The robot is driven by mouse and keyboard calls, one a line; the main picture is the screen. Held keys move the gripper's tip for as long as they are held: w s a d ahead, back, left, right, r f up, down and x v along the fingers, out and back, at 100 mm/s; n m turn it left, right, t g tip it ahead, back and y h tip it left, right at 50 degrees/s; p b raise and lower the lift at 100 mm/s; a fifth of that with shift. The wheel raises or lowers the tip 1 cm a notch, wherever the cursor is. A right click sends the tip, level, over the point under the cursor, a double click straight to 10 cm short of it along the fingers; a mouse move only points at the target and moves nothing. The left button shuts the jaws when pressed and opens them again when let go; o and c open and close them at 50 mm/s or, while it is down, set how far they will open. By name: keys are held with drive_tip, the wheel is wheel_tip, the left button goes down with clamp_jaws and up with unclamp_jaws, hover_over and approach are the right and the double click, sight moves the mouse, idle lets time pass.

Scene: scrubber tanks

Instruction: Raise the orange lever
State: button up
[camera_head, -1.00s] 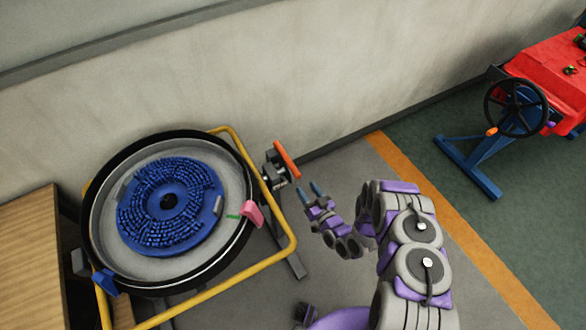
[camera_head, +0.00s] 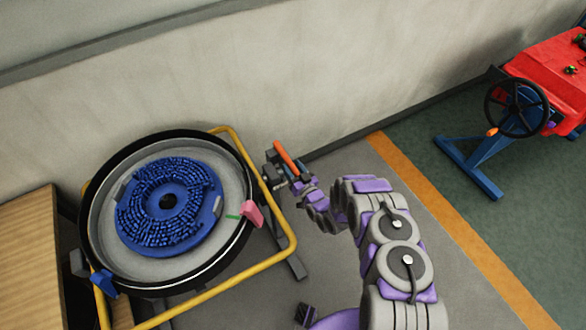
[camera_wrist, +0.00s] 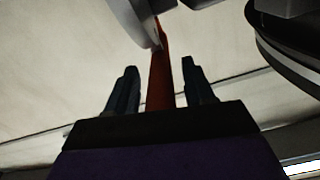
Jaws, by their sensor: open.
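The orange lever (camera_head: 287,159) is mounted on a dark grey fixture (camera_head: 272,172) beside the yellow frame, slanting from upper left to lower right in the head view. My gripper (camera_head: 290,182) is at the lower part of the lever, partly overlapped by it and the fixture. In the wrist view the lever (camera_wrist: 160,75) runs lengthwise between my two dark fingers (camera_wrist: 155,90). The fingers stand apart, with a visible gap on each side of the lever. The lever's near end is hidden behind the gripper's body.
A round tank (camera_head: 96,232) with a blue brush disc (camera_head: 168,203) and pink clip (camera_head: 251,213) sits in a yellow frame (camera_head: 268,262) at left. A wall (camera_head: 330,70) is behind. A red machine with a black handwheel (camera_head: 516,108) stands far right. Floor between is clear.

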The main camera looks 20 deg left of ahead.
sight(288, 159)
drive_tip(key=shift+c, duration=0.4)
clamp_jaws()
drive_tip(key=shift+r, duration=0.2)
drive_tip(key=shift+w+a+r+g+h+p, duration=0.15)
drive_tip(key=shift+r+h+p, duration=0.15)
drive_tip(key=shift+r+p, duration=0.15)
drive_tip(key=shift+w+r+g+h+p, duration=0.1)
drive_tip(key=shift+r+g+h+p, duration=0.05)
drive_tip(key=shift+r+h+p, duration=0.2)
drive_tip(key=shift+g+h, duration=0.9)
drive_tip(key=shift+h, duration=0.05)
drive_tip(key=r+p, duration=0.1)
drive_tip(key=a+r+p, duration=0.1)
drive_tip(key=w+r+p, duration=0.1)
drive_tip(key=shift+a+r, duration=0.15)
drive_tip(key=shift+r, duration=0.2)
drive_tip(key=r+g+h+p, duration=0.1)
drive_tip(key=w+a+r+h+p, duration=0.1)
drive_tip(key=shift+w+a+g+p, duration=0.1)
drive_tip(key=shift+a+g+p, duration=0.05)
drive_tip(key=shift+g+p, duration=0.25)
drive_tip(key=shift+w+a+r+g+h+p, duration=0.4)
drive_tip(key=shift+w+a+r+h+p, duration=0.15)
drive_tip(key=shift+p, duration=0.5)
